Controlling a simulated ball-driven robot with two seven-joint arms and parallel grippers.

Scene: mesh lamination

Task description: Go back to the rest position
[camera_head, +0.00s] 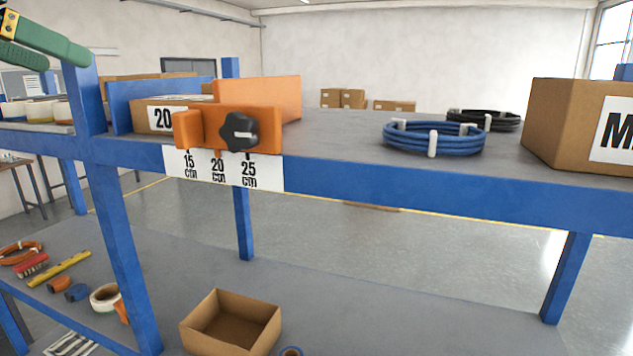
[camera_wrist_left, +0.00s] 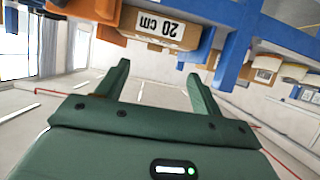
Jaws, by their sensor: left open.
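My left gripper (camera_head: 62,56) is at the upper left of the head view, with its green fingers beside the top of a blue shelf post. In the left wrist view its two fingers (camera_wrist_left: 160,85) are spread apart with nothing between them. The gripper is clear of the box labelled 20 cm (camera_head: 162,118), which lies on the upper shelf (camera_head: 340,128) and also shows upside down in the left wrist view (camera_wrist_left: 160,25). An orange stop with a black knob (camera_head: 240,131) sits at the shelf's front edge, above a 15, 20 and 25 cm scale (camera_head: 222,169). My right gripper is not in view.
A blue cable coil (camera_head: 434,138), a black coil (camera_head: 485,120) and a cardboard box (camera_head: 570,124) lie on the upper shelf. A blue post (camera_head: 118,230) stands at the left. An open cardboard box (camera_head: 268,327) and a tape roll (camera_head: 104,297) are on the lower shelf.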

